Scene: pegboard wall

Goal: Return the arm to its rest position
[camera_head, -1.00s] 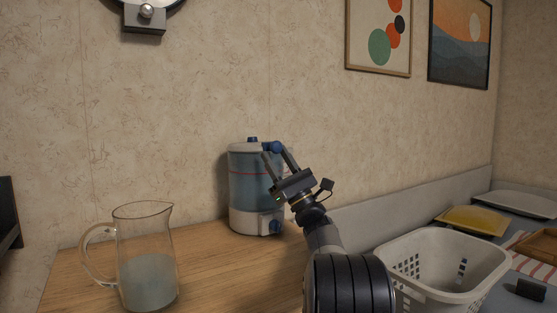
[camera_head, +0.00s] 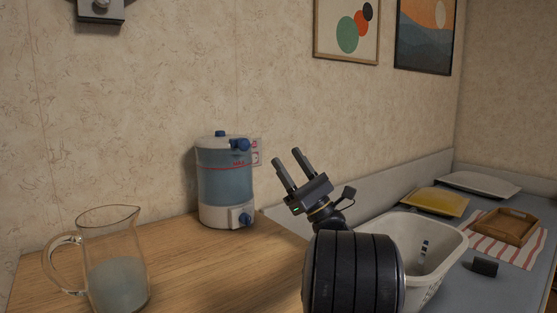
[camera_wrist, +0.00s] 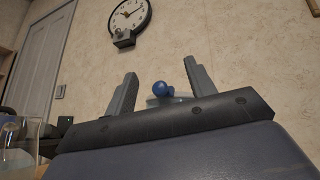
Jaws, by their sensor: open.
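My gripper (camera_head: 288,165) is open and empty, its two fingers pointing up and to the left. It is in front of the wall, to the right of the blue-and-white water dispenser (camera_head: 225,180), with a visible gap in the head view. In the wrist view, my two fingers (camera_wrist: 160,82) stand apart, with the dispenser's blue knob (camera_wrist: 163,89) showing between them in the background. The dispenser stands upright on the wooden counter (camera_head: 190,270).
A glass pitcher (camera_head: 115,270) with liquid stands at the counter's left. Right of my arm are a white basket (camera_head: 440,262), yellow tray (camera_head: 436,201), white tray (camera_head: 480,184), wooden tray (camera_head: 505,228) and striped cloth (camera_head: 482,246). A clock (camera_wrist: 130,15) hangs on the wall.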

